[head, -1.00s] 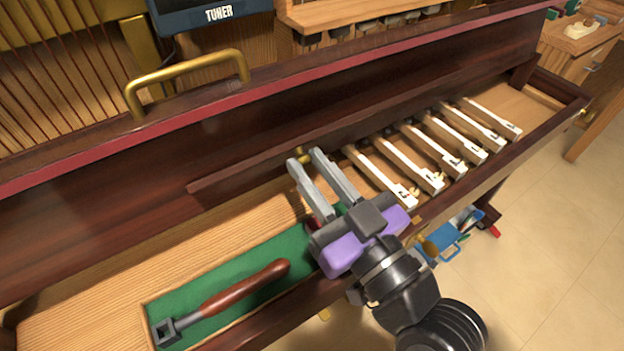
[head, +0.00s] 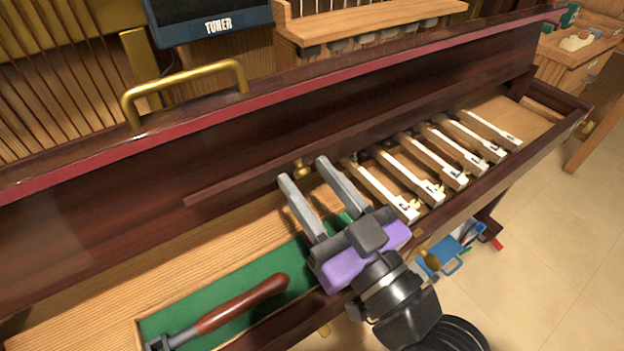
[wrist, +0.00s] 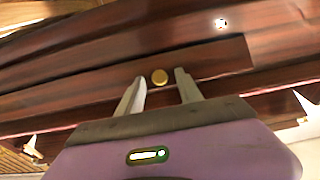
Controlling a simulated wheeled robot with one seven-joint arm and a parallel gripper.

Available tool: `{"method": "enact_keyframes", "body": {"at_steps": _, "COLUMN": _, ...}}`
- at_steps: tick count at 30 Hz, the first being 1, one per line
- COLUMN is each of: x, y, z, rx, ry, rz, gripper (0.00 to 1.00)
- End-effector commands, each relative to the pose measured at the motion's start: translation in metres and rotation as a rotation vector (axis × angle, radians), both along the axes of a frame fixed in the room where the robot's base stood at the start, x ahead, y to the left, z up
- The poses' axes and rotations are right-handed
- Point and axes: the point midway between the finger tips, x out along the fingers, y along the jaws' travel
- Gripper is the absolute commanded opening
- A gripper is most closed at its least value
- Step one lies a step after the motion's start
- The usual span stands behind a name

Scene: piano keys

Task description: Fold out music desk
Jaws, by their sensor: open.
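The music desk (head: 240,171) is a long dark-brown wooden strip lying along the dark panel behind the keys. A small brass knob (head: 301,169) sits at its lower edge; it also shows in the wrist view (wrist: 159,77). My gripper (head: 302,170) is open, with its two grey fingers pointing at the desk. In the head view the knob shows between the fingertips. In the wrist view it also lies between the tips, slightly beyond them. The fingers do not grip it. Whether either finger touches the desk cannot be told.
Several white keys (head: 400,200) stand to the right of my gripper. A green-lined tray (head: 190,312) with a wooden-handled tool (head: 235,305) lies front left. A brass handle (head: 185,80) rises from the red-edged rim behind. The front rail (head: 480,211) runs below my wrist.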

Motion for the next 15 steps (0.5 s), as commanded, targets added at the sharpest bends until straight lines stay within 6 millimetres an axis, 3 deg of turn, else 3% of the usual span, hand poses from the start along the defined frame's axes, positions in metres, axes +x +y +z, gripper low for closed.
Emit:
{"method": "enact_keyframes", "body": {"at_steps": 7, "x": -0.011, "y": -0.007, "z": -0.005, "rx": 0.0, "ry": 0.004, "rz": 0.0, "gripper": 0.43}}
{"method": "enact_keyframes", "body": {"at_steps": 15, "x": -0.046, "y": -0.031, "z": -0.012, "rx": -0.001, "ry": 0.004, "rz": 0.0, "gripper": 0.43}}
